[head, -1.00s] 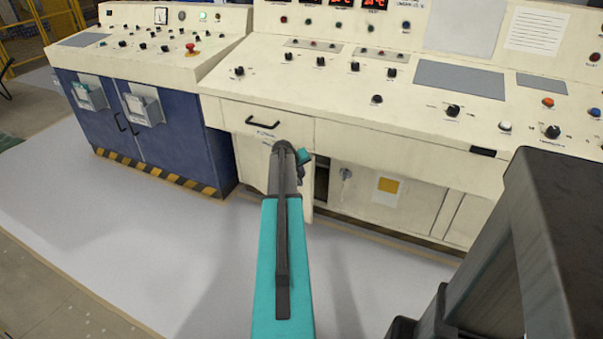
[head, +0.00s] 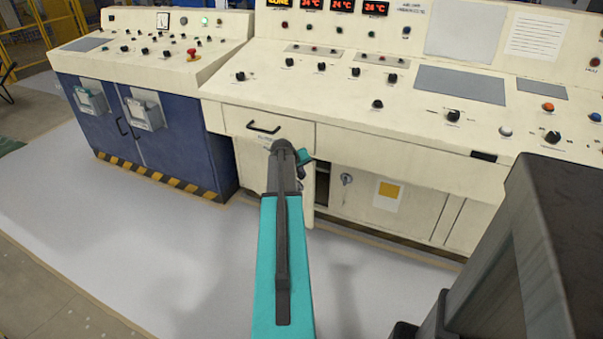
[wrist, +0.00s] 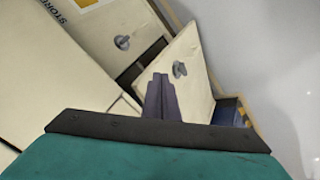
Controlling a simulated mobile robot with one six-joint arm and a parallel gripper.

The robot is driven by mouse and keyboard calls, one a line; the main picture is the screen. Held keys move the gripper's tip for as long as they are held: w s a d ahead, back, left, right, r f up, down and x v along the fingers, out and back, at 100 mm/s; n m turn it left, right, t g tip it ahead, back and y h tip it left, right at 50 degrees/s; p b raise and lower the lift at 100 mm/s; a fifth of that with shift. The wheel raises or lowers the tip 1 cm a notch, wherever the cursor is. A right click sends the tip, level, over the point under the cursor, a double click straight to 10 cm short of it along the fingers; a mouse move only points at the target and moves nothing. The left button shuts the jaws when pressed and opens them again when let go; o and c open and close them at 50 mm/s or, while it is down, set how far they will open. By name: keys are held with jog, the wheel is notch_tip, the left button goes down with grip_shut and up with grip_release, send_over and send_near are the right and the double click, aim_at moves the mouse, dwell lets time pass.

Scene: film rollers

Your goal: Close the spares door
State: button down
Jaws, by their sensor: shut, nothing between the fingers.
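The spares door (head: 250,164) is the cream cabinet door below the drawer with a black handle. It stands ajar, with a dark gap (head: 322,188) along its right side in the head view. In the wrist view the door (wrist: 196,92) is tilted in the picture and carries a grey knob (wrist: 180,69). My gripper (wrist: 160,80) is shut and empty, its fingertips in front of the door's face near the knob. I cannot tell whether they touch it. In the head view my arm hides the fingers and the middle of the door.
A fixed-looking cream panel (head: 360,205) with a knob and yellow label adjoins the gap. The drawer (head: 268,125) and sloped console overhang the door. A blue cabinet (head: 165,135) stands at left. The grey floor (head: 130,260) in front is clear.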

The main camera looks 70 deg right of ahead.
jog(key=s+d+r+g+h+b, duration=0.1)
jog(key=s+d+r+g+h, duration=0.1)
jog(key=s+g, duration=0.35)
jog(key=w+a+f+n+h+b, duration=0.2)
jog(key=w+f+b, duration=0.3)
jog(key=b, duration=0.5)
jog(key=w+a+f+n+h+b, duration=0.2)
jog(key=w+f+h+b, duration=0.3)
jog(key=w+b, duration=0.4)
jog(key=shift+w+a+f+n+h+b, duration=0.15)
jog(key=shift+a+f+n+h+b, duration=0.15)
jog(key=shift+n+b, duration=0.55)
jog(key=shift+d, duration=0.15)
